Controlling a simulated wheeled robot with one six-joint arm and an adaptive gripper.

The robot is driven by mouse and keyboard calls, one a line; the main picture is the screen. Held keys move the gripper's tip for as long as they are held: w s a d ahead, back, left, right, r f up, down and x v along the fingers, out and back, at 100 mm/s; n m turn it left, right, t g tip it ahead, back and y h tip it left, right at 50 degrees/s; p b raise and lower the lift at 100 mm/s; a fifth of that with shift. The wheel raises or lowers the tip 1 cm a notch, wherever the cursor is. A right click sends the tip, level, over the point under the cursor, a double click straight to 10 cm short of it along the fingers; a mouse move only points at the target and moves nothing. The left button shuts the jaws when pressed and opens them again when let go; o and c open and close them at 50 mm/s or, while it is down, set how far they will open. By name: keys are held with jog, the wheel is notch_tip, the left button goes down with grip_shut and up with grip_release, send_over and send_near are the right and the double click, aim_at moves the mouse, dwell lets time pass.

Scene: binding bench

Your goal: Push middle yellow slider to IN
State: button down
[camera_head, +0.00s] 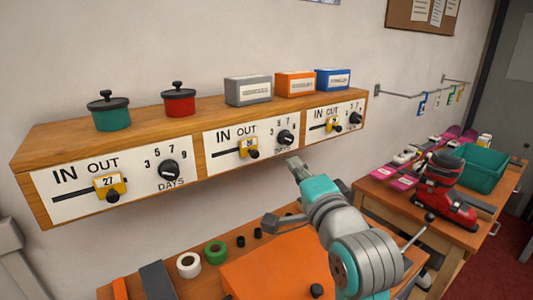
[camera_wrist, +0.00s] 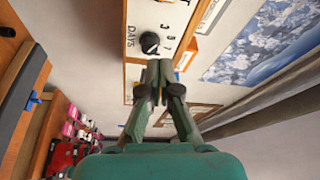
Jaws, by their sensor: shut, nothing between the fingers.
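The middle yellow slider (camera_head: 248,146) sits on the middle white panel, under the word OUT. Its dark slot runs left from it, under the word IN. A black knob is at its lower right. My gripper (camera_head: 293,164) is shut and empty, below and to the right of this slider and just below the black middle dial (camera_head: 285,137). No contact with the panel can be made out. In the wrist view my gripper's shut fingertips (camera_wrist: 158,72) point toward a panel with a black dial (camera_wrist: 150,42). The middle slider cannot be made out there.
A left yellow slider (camera_head: 110,186) and a right one (camera_head: 333,125) also sit under OUT. Pots and boxes stand on the wooden shelf (camera_head: 206,109) above. Tape rolls (camera_head: 188,264) lie on the bench below. Open air lies before the panels.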

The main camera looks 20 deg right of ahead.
aim_at(252, 149)
jog(key=w, duration=1)
jog(key=shift+w+r, duration=0.2)
jog(key=shift+r, duration=0.2)
jog(key=shift+s+a+f, duration=0.2)
jog(key=shift+s+a, duration=0.1)
jog(key=shift+a, duration=0.3)
jog(key=shift+s+a+f, duration=0.15)
jog(key=shift+s+a, duration=0.15)
jog(key=shift+a, duration=0.3)
jog(key=shift+s+a+f, duration=0.2)
jog(key=shift+a, duration=0.35)
jog(key=a, duration=0.2)
jog(key=s+a, duration=0.1)
jog(key=a, duration=0.1)
jog(key=s+a, duration=0.1)
jog(key=a, duration=0.1)
jog(key=shift+a, duration=0.2)
